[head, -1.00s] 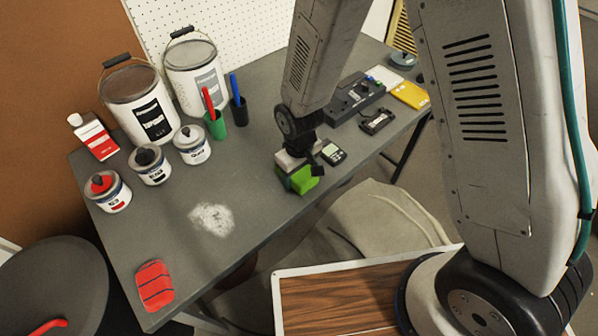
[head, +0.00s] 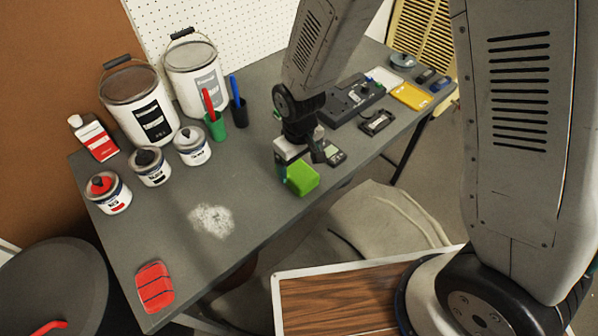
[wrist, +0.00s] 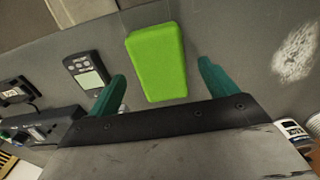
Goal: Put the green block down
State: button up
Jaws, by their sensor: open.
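The green block (head: 302,178) rests on the grey table near its front edge. In the wrist view the green block (wrist: 157,62) lies flat beyond and between my two teal fingers, with gaps on both sides. My gripper (head: 300,160) is just behind and above the block in the head view, partly hidden by the block and my own arm. In the wrist view my gripper (wrist: 158,80) is open and holds nothing.
A small grey meter (head: 333,153) lies close to the right of the block. A red block-like piece (head: 154,287) lies at the table's near left. Paint cans (head: 140,105) and a green pen cup (head: 215,126) stand behind. The table (head: 250,180) is clear left of the block.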

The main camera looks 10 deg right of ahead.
aim_at(299, 172)
notch_tip(299, 172, up, 7)
jog(key=shift+r, duration=0.1)
jog(key=s+d+r+m, duration=0.2)
jog(key=s+d+r, duration=0.1)
jog(key=d+r, duration=0.4)
jog(key=s+d+r+m, duration=0.25)
jog(key=d+r, duration=0.35)
jog(key=r, duration=0.3)
jog(key=s+d+r+m, duration=0.1)
jog(key=s+d+r, duration=0.2)
jog(key=s, duration=0.3)
jog(key=s+d+r+m+t, duration=0.1)
jog(key=s+d+r, duration=0.2)
jog(key=s, duration=0.4)
jog(key=shift+s+d+r, duration=0.25)
jog(key=shift+d, duration=0.45)
jog(key=shift+o, duration=0.4)
